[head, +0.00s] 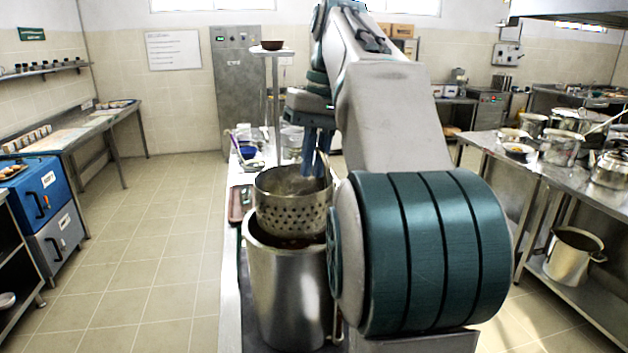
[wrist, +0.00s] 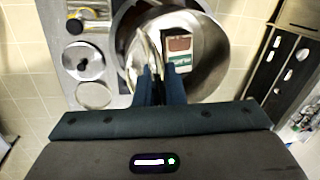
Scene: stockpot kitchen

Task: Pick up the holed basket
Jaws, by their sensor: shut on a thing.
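The holed basket (head: 291,213), a round metal basket with rows of holes in its wall, stands upright at the mouth of a tall steel stockpot (head: 287,285) in the head view. Most of its wall shows above the pot's rim; I cannot tell whether its base touches the pot. My gripper (head: 316,172) points down at the basket's right side, its fingers shut on the basket. In the wrist view my fingers (wrist: 152,74) come together by a curved metal edge, in front of a wide round vessel (wrist: 212,62). The exact grip point is hidden.
The pot stands on a narrow counter, with a blue bowl (head: 247,152) and other items behind. A shelf on a post holds a brown bowl (head: 272,45). A steel table (head: 497,150) with pots is at the right. Open tiled floor (head: 155,235) lies left.

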